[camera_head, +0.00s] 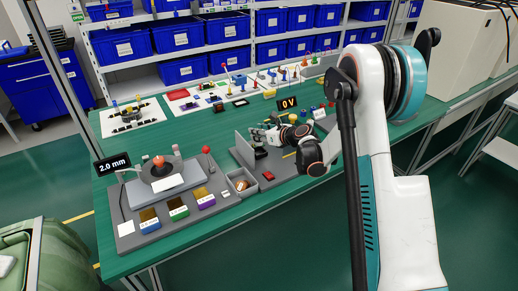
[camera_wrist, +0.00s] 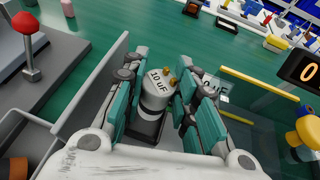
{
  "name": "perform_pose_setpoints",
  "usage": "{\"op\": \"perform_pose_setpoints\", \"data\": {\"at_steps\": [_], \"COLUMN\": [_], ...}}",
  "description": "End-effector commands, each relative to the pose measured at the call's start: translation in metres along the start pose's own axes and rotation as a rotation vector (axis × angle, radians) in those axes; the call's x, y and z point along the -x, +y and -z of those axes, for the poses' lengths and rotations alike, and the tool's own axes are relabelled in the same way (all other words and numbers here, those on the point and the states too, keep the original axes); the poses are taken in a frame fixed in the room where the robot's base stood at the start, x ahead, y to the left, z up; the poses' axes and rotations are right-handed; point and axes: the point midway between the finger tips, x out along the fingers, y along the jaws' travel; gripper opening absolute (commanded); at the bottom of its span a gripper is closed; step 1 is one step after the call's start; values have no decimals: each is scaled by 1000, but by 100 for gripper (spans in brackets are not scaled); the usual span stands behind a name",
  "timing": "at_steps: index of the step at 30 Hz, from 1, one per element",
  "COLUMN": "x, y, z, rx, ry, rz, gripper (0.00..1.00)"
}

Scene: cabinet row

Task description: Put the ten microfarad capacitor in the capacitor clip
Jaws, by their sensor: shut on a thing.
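The capacitor (camera_wrist: 155,93) is a white-grey cylinder marked "10 uF" with two brass terminals on top. In the wrist view it stands between the teal finger pads of my gripper (camera_wrist: 160,78), which is shut on it. A dark block (camera_wrist: 147,127) shows just below the capacitor; I cannot tell whether it is the clip or whether they touch. In the head view my gripper (camera_head: 262,137) is over the grey fixture in the middle of the bench, and the capacitor is too small to make out. I cannot identify the capacitor clip for certain.
A "0 V" display (camera_head: 289,104) stands behind my gripper. A grey bin (camera_head: 241,193) and a red-knobbed lever (camera_head: 206,151) are left of it. A grey station with a "2.0 mm" display (camera_head: 112,163) fills the front left. Boards with small parts lie along the back.

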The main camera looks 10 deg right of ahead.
Motion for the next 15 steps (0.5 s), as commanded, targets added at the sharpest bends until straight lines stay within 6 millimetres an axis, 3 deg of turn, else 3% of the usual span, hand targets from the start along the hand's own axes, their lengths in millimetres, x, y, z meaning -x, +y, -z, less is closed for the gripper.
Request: {"op": "perform_pose_setpoints", "data": {"at_steps": [8, 15], "x": [-8, -21], "y": [0, 0], "z": [19, 51], "rx": [0, 0], "ry": [0, 0], "rz": [0, 0], "gripper": [2, 2]}}
